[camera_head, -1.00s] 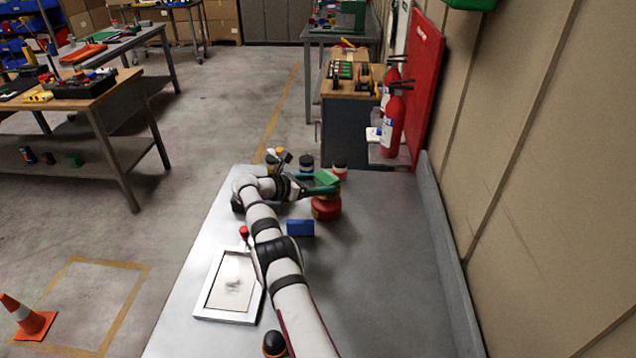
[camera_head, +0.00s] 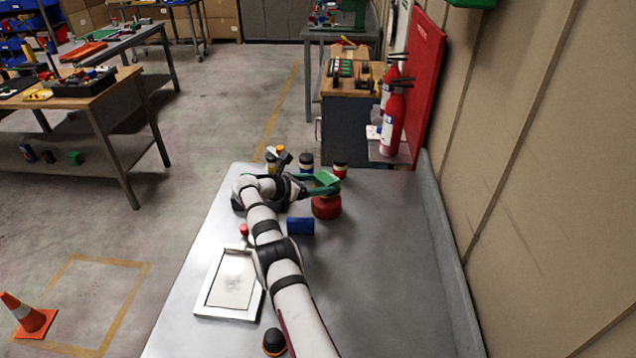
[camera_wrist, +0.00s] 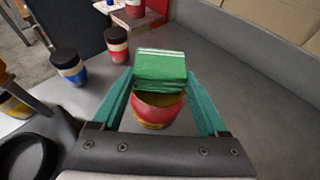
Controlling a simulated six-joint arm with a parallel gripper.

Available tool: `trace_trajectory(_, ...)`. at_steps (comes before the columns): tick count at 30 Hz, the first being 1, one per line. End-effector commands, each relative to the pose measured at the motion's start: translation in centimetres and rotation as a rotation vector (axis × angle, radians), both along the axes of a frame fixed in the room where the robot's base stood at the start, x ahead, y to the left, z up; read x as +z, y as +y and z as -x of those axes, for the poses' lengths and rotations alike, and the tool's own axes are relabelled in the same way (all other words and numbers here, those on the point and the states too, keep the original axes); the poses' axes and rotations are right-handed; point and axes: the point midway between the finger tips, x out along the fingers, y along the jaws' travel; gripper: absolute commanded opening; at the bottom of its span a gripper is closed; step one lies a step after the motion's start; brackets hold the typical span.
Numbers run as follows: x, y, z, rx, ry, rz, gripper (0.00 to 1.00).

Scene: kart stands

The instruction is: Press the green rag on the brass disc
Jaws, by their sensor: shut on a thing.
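The green rag (camera_wrist: 160,70) is a folded, layered block in the wrist view. My gripper (camera_wrist: 162,88) has its teal fingers on either side of the rag and is shut on it. In the head view the rag (camera_head: 325,179) shows at the end of my gripper (camera_head: 320,188), over a red can (camera_head: 326,207). A dull brass disc (camera_wrist: 157,100) shows on top of the red can in the wrist view, partly covered by the rag. I cannot tell whether the rag touches the disc.
A blue block (camera_head: 300,226) stands in front of the red can. Several small jars, one with a blue band (camera_wrist: 70,68), stand behind and to the left. A white framed tray (camera_head: 230,284) lies at the left. The bench (camera_head: 385,270) is clear at the right.

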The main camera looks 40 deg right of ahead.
Motion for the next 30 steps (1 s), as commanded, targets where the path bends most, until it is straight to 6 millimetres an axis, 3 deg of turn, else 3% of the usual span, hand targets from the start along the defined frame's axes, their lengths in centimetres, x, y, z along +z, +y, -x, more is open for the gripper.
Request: trace_trajectory(30,-1.2,0.0,0.0,0.0,0.0,0.0,0.23)
